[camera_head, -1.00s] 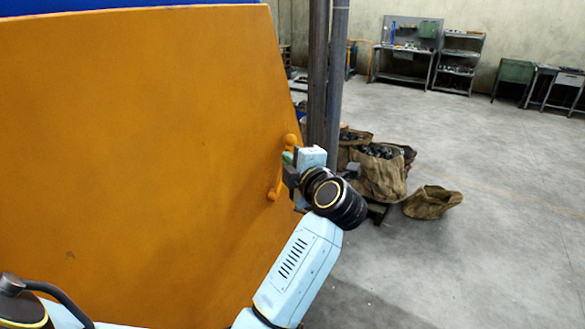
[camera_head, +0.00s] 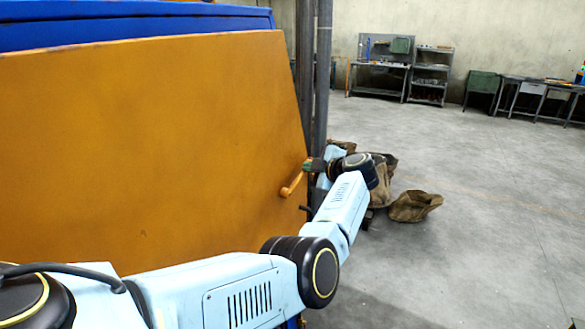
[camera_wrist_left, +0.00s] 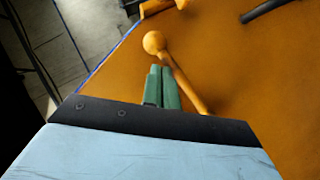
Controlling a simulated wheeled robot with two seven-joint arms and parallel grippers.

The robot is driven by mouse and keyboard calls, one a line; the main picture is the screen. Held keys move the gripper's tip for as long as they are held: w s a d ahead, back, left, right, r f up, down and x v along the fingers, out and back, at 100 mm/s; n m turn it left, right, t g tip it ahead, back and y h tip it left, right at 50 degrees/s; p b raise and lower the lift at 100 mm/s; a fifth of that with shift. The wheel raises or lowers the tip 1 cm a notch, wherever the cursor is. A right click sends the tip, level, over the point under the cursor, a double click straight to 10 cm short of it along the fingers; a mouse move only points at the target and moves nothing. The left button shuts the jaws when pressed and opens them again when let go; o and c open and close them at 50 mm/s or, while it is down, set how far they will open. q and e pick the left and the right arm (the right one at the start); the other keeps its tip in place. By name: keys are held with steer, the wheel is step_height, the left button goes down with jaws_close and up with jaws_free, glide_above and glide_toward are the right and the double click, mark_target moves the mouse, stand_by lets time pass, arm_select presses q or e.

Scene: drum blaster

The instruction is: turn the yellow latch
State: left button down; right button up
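The yellow latch (camera_head: 291,187) is a ball-ended handle near the right edge of a large orange-yellow panel (camera_head: 150,150). In the left wrist view the latch (camera_wrist_left: 184,82) shows its round knob and its bar slanting down to the right. My left gripper (camera_head: 312,165) is at the latch's upper end. In the wrist view its green fingers (camera_wrist_left: 161,68) are together, just left of the bar and below the knob. No part of the latch shows between them; whether they touch the bar is unclear. My right gripper is not in view.
A blue body (camera_head: 130,27) shows above the panel. Dark posts (camera_head: 321,75) stand behind its right edge. Sacks (camera_head: 414,206) lie on the floor past my arm. Open concrete floor extends right, with workbenches and shelves (camera_head: 430,75) along the back wall.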

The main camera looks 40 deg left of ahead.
arm_select(q)
steer(key=shift+w+a+f+g, duration=0.15)
steer(key=shift+a+f+g, duration=0.05)
steer(key=shift+f+g, duration=0.1)
steer(key=shift+w+f+b, duration=0.2)
steer(key=shift+f+b, duration=0.35)
